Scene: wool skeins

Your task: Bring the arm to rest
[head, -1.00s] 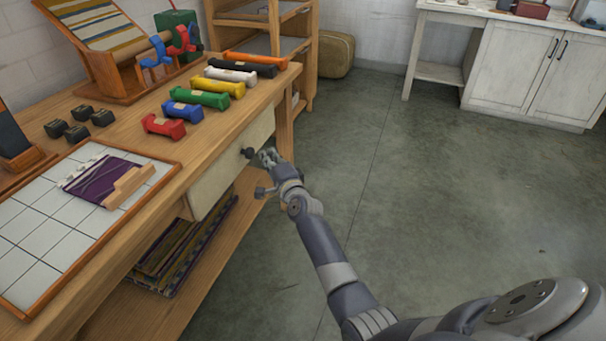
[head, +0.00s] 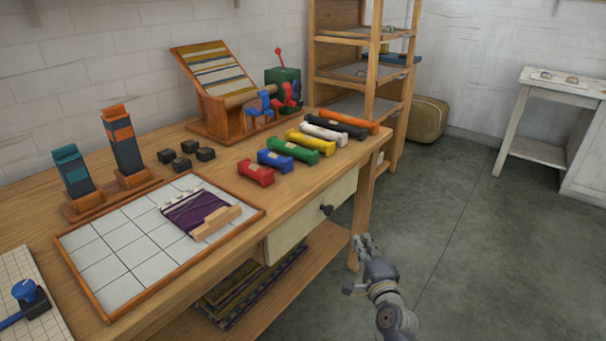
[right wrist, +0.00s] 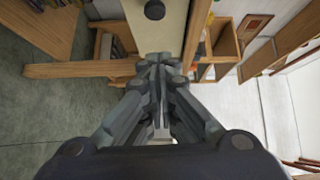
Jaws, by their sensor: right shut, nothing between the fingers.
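My right gripper (head: 362,245) is in the head view, low at the right, in front of the bench near its right front leg. It is shut and empty, apart from the drawer (head: 310,214) and its dark knob (head: 326,210). In the right wrist view the closed fingers (right wrist: 160,68) point toward the pale drawer front (right wrist: 158,30), with the knob (right wrist: 154,10) at the top. My left gripper is not in either view.
The wooden bench (head: 240,222) holds a row of coloured skeins (head: 290,151), a gridded board (head: 120,250) with a purple woven piece (head: 188,212), and dark weights (head: 186,155). A shelf (head: 358,84) stands behind. The floor (head: 480,250) at the right is clear.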

